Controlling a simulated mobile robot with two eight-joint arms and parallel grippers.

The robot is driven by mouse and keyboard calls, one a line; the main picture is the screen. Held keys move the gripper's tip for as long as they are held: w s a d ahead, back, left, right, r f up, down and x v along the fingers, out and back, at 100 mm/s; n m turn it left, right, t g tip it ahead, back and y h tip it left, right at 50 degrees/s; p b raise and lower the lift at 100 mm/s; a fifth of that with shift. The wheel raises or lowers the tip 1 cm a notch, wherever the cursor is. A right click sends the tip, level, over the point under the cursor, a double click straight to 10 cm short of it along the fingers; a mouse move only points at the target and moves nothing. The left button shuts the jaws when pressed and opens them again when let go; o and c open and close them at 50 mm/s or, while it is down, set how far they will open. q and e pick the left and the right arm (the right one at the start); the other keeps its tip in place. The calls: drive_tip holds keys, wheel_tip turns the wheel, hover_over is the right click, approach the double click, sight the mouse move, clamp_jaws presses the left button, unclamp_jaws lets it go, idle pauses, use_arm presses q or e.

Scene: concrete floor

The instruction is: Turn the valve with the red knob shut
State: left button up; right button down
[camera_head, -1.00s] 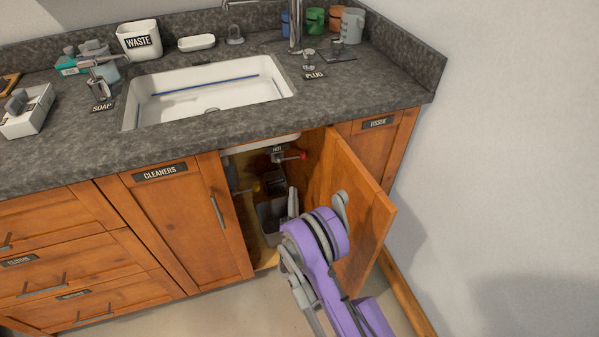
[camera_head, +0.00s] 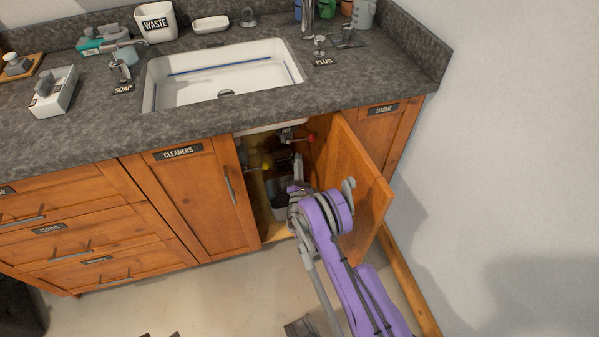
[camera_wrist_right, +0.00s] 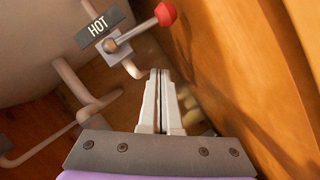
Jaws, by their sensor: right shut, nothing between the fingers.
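The valve with the red knob (camera_head: 309,138) is inside the open cabinet under the sink, near its top. In the right wrist view the red knob (camera_wrist_right: 165,14) sits on the end of a grey lever, beside a "HOT" label (camera_wrist_right: 98,27) and a pipe. My right gripper (camera_head: 297,160) reaches into the cabinet, below and slightly left of the knob in the head view. In the right wrist view its fingers (camera_wrist_right: 159,72) are shut and empty, apart from the lever and knob. My left gripper is not in view.
The open cabinet door (camera_head: 362,185) stands close to the right of my right arm. A valve with a yellow knob (camera_head: 266,167) is at left inside the cabinet, with a dark bin (camera_head: 279,203) below. The sink (camera_head: 230,80) is above.

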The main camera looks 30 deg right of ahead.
sight(300, 139)
drive_tip(key=d+r, duration=0.1)
drive_tip(key=r, duration=0.1)
drive_tip(key=w+d+r, duration=0.1)
drive_tip(key=d+r, duration=0.1)
drive_tip(key=shift+d, duration=0.25)
drive_tip(key=shift+s+d+r, duration=0.2)
drive_tip(key=shift+d+r, duration=0.25)
drive_tip(key=shift+r, duration=0.25)
